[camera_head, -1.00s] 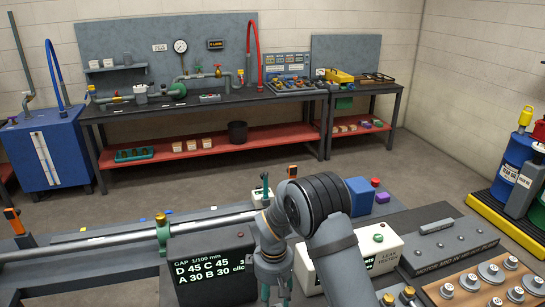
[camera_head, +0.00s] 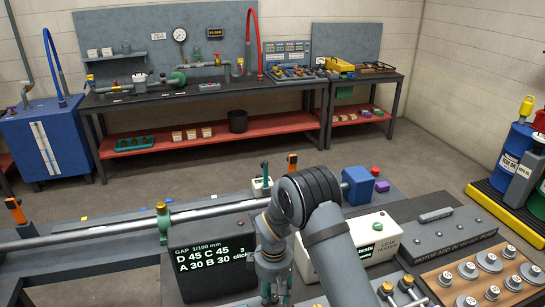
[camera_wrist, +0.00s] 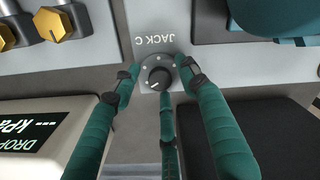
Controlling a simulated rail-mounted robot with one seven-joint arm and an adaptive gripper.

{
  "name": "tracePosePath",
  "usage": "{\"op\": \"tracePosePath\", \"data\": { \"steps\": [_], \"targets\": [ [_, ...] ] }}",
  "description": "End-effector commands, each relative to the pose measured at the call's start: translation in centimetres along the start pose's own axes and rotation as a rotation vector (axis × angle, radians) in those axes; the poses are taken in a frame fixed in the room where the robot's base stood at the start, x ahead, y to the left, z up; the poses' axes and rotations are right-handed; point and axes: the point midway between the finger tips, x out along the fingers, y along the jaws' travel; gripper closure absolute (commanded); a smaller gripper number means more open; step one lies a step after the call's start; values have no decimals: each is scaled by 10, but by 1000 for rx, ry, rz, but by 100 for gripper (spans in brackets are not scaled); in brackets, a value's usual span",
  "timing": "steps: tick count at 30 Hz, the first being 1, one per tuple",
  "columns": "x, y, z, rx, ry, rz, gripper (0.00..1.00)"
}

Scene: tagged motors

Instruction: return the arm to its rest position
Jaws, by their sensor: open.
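My gripper (camera_head: 273,296) hangs at the bottom centre of the head view, below my bent arm, beside the black gap display. In the wrist view my gripper (camera_wrist: 160,80) shows several green fingers with dark joints, spread open around a small dark dial knob (camera_wrist: 158,78) on a grey plate marked JACK C. The tips are close about the knob; whether any touches it I cannot tell. Nothing is held.
The gap display (camera_head: 210,255) and white leak tester (camera_head: 375,245) stand close to my arm. A long shaft (camera_head: 100,236) runs along the bench. A wooden tray (camera_head: 440,290) of metal parts lies at right. Gold hex knobs (camera_wrist: 55,22) show in the wrist view.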

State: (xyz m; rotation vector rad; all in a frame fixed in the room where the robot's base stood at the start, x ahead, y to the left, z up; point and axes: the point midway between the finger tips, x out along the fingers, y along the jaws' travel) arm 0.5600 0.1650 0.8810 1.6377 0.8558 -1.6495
Motion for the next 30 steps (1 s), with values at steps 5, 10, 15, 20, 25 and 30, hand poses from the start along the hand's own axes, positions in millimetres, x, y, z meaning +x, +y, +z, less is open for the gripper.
{"op": "tracePosePath", "data": {
  "steps": [5, 10, 15, 20, 25, 30],
  "targets": [
    [-7, 1, -2, 236, 4, 2, 57],
    [-8, 1, -1, 459, 4, 1, 57],
    [-9, 1, -1, 681, 3, 1, 57],
    [-10, 1, -2, 888, 4, 0, 57],
    [-22, 3, -4, 993, 14, 1, 57],
    [-55, 2, -3, 991, 13, 1, 57]
  ]
}}
